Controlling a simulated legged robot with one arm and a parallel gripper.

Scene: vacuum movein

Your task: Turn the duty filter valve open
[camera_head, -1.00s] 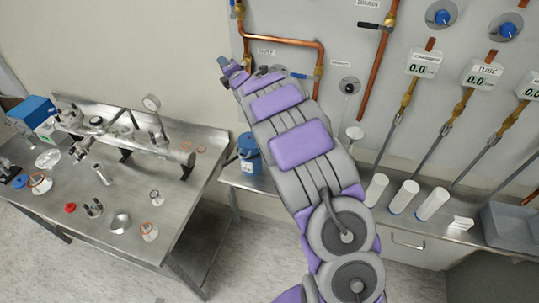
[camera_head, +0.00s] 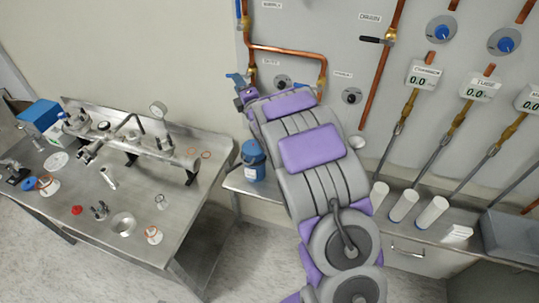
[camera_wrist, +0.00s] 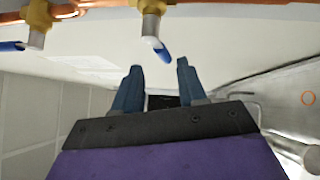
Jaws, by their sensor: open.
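My gripper (camera_head: 240,82) is raised at the wall panel, at the lower left of a copper pipe loop. In the wrist view its two blue fingers (camera_wrist: 160,66) are apart with nothing between them. A brass valve (camera_wrist: 150,18) with a blue lever (camera_wrist: 158,48) is just ahead of the fingers; the lever end appears near the gap, not gripped. In the head view, a brass valve (camera_head: 250,73) sits right beside the gripper, left of a small label (camera_head: 271,63) that seems to read DUTY. My arm hides part of the panel below.
A second brass valve (camera_wrist: 38,18) with a blue lever is left in the wrist view. A black-handled drain valve (camera_head: 388,38) and gauges are to the right. A steel bench (camera_head: 90,195) with pipework stands left. A blue container (camera_head: 252,160) sits on the shelf below.

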